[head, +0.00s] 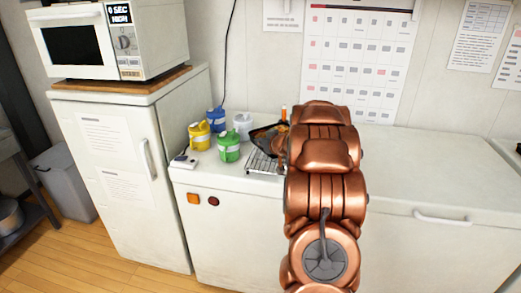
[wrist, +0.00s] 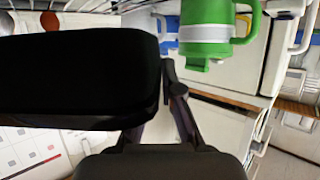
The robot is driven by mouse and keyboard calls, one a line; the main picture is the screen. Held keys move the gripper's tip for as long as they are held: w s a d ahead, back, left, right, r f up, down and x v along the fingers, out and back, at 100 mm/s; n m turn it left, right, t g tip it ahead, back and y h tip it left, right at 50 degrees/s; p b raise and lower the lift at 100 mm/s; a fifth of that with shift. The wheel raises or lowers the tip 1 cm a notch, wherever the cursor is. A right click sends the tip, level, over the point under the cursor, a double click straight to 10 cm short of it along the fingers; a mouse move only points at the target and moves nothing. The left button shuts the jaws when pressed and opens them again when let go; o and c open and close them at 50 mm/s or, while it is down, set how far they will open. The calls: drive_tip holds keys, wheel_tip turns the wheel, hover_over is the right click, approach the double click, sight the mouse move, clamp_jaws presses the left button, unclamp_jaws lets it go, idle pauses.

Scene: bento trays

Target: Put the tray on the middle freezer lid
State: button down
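A black tray (head: 262,138) with orange-brown food shows tilted just left of my arm in the head view, over a wire rack. In the wrist view the tray (wrist: 80,75) is a large dark shape close to the camera. My gripper (wrist: 168,80) has one finger against the tray's right edge; the other finger is hidden behind the tray. The gripper appears shut on the tray's rim. In the head view my copper arm hides the gripper. White freezer lids (head: 420,165) run along the wall; my arm covers the middle part.
A wire rack (head: 262,163), green mug (head: 229,147), yellow mug (head: 200,135), blue mug (head: 216,117) and white container (head: 242,125) crowd the left end. A fridge (head: 115,165) with a microwave (head: 85,42) stands further left. The freezer top right of my arm is clear.

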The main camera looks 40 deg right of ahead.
sight(261, 150)
drive_tip(key=shift+w+f, duration=0.1)
drive_tip(key=shift+f, duration=1.65)
drive_tip(key=shift+f, duration=0.15)
drive_tip(key=c, duration=1.3)
unclamp_jaws()
drive_tip(key=shift+b+v, duration=0.65)
drive_tip(key=shift+v, duration=5.45)
drive_tip(key=shift+w+r, duration=0.15)
drive_tip(key=shift+r, duration=0.05)
